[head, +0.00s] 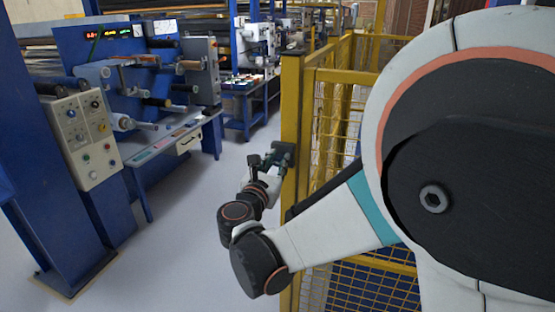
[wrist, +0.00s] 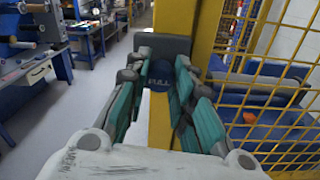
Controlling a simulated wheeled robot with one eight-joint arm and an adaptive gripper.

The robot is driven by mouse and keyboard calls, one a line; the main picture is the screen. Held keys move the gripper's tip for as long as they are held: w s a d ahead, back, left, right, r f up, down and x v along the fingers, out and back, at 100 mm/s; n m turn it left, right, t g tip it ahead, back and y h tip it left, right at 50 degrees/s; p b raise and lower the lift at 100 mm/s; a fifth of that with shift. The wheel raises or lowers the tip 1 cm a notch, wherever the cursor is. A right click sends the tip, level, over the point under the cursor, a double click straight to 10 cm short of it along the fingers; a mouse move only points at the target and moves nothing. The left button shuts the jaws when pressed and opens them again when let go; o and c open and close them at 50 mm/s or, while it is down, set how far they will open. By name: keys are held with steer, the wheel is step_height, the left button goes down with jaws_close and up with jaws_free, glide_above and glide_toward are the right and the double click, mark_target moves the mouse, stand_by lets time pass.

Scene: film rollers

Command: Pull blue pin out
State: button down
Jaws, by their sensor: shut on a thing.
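The blue pin (wrist: 160,69) shows in the wrist view as a round dark blue end with "PULL" lettered on it. It sits in front of a dark grey block (wrist: 166,46) at the yellow post (wrist: 160,125). My gripper (wrist: 160,76) has its teal-padded fingers on either side of the pin, shut on it. In the head view my gripper (head: 271,163) is at the left side of the yellow post (head: 292,110). The pin cannot be made out there. How far it sits in the block is hidden.
A yellow mesh fence (head: 335,130) runs right of the post, close to my arm. Blue machines with rollers (head: 140,75) and a control box (head: 82,137) stand at the left. The grey floor (head: 190,215) between them is clear.

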steer(key=shift+s+a, duration=0.15)
steer(key=shift+s, duration=0.2)
steer(key=c, duration=1.3)
jaws_free()
steer(key=shift+c, duration=0.2)
steer(key=v, duration=0.7)
steer(key=shift+s, duration=0.2)
